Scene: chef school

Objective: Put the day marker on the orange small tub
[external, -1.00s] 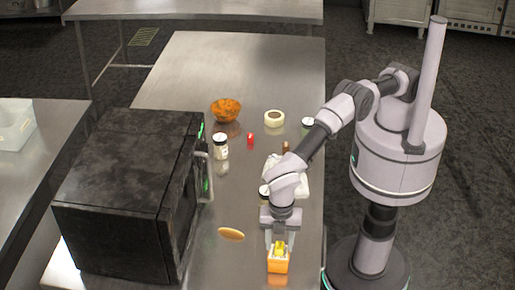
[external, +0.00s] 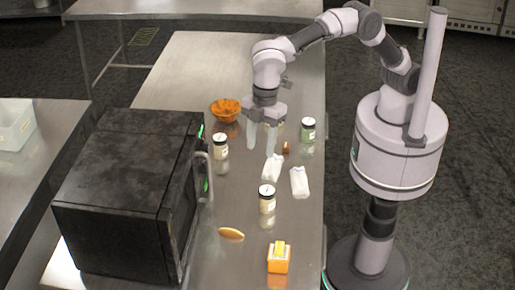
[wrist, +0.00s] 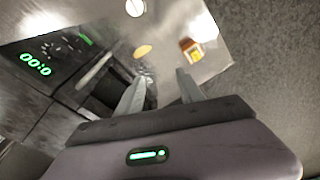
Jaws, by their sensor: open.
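The orange small tub (external: 278,266) stands near the front end of the steel counter; it also shows in the wrist view (wrist: 186,44). A yellow piece (external: 280,247), apparently the day marker, rests on top of the tub; it also shows in the wrist view (wrist: 197,56). Whether it lies fully flat is too small to tell. My gripper (external: 261,145) is open and empty, raised over the far part of the counter beside the orange bowl, well away from the tub. Its spread fingers show in the wrist view (wrist: 161,78).
A black microwave (external: 125,200) fills the counter's left side. Jars (external: 267,200), (external: 220,147), (external: 308,131), white packets (external: 299,182) and a brown oval (external: 231,235) stand or lie about. The counter's far end is clear.

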